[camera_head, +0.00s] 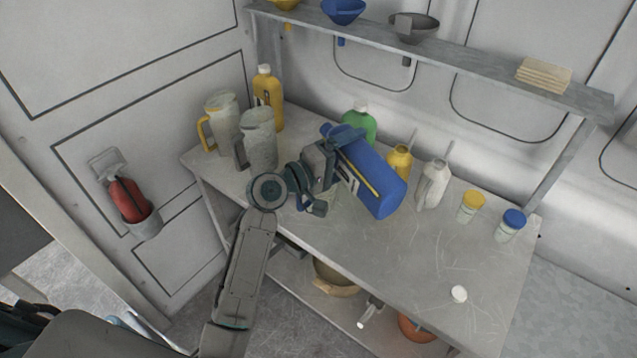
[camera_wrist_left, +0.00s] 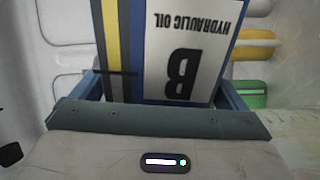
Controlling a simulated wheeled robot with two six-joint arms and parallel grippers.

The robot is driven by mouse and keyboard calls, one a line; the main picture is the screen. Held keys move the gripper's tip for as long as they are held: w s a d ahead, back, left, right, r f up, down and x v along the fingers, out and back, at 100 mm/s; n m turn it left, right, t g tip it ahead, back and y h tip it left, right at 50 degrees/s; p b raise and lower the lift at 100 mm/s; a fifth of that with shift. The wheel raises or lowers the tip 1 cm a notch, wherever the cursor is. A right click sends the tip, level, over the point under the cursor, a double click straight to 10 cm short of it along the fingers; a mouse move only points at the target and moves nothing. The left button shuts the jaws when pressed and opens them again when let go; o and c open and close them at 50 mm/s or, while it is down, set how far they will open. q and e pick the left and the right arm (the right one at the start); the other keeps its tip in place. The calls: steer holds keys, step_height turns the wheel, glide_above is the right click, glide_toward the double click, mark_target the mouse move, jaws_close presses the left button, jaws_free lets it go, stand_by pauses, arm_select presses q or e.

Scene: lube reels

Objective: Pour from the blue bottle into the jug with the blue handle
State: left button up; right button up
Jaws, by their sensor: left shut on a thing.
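My left gripper (camera_head: 338,158) is shut on the blue bottle (camera_head: 378,184), which is held tilted above the workbench. In the left wrist view the blue bottle (camera_wrist_left: 140,60) shows a white label reading "HYDRAULIC OIL B", upside down, between the fingers. I cannot make out its mouth. A grey jug with a dark handle (camera_head: 259,142) stands left of the gripper, and a jug with a yellow handle (camera_head: 224,125) stands behind it. No blue handle shows clearly; the arm and bottle hide part of the bench. My right gripper is out of view.
On the workbench (camera_head: 410,268) stand a yellow bottle (camera_head: 268,98), a green bottle (camera_head: 359,120), two spouted cans, yellow (camera_head: 399,162) and white (camera_head: 433,184), and two small capped containers. A white cap (camera_head: 459,294) lies near the front. The front right is mostly clear. A shelf (camera_head: 480,68) runs above.

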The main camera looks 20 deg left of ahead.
arm_select(q)
steer(key=shift+r, duration=0.1)
stand_by(0.4)
steer(key=shift+p, duration=0.3)
stand_by(0.4)
steer(key=shift+r+n+p, duration=0.15)
steer(key=shift+n+p, duration=0.25)
steer(key=shift+p, duration=0.05)
